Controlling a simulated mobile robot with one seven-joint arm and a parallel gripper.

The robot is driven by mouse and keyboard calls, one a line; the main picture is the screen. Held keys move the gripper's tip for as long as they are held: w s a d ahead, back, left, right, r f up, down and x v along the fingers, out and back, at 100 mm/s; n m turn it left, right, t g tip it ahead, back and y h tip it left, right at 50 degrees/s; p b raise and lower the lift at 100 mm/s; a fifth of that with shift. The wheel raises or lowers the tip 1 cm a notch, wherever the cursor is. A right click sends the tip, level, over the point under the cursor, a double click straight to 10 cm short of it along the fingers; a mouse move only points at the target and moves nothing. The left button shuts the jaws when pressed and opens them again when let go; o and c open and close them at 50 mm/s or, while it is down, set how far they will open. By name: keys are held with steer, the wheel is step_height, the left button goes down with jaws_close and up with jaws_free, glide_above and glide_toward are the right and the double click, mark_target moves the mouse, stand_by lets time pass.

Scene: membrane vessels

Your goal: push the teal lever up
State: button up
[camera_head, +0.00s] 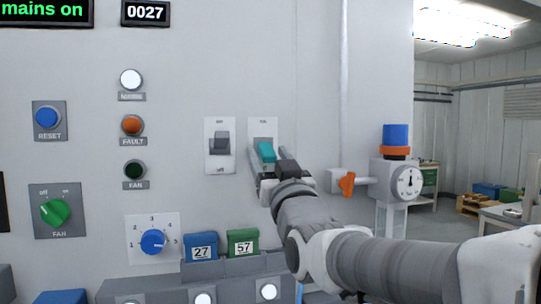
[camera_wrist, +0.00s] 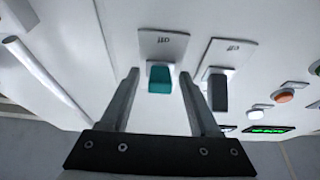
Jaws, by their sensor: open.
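The teal lever (camera_head: 266,152) sticks out from a white plate (camera_head: 262,128) on the grey panel, with a label at the plate's top. The plate's lower part is hidden behind my gripper (camera_head: 268,160) in the head view. In the wrist view, the teal lever (camera_wrist: 160,80) shows between the two fingers of my gripper (camera_wrist: 159,74). The fingers are apart, one on each side of the lever, with visible gaps. An "off" label shows on its plate there. I cannot tell how far the fingertips are from the plate.
A dark grey lever (camera_head: 221,141) on a similar plate is close to the left. An orange-handled valve (camera_head: 347,184) and a gauge (camera_head: 407,182) are to the right. Numbered blue (camera_head: 201,248) and green (camera_head: 243,243) blocks stand below. The panel above the levers is clear.

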jaws_close()
stand_by(0.3)
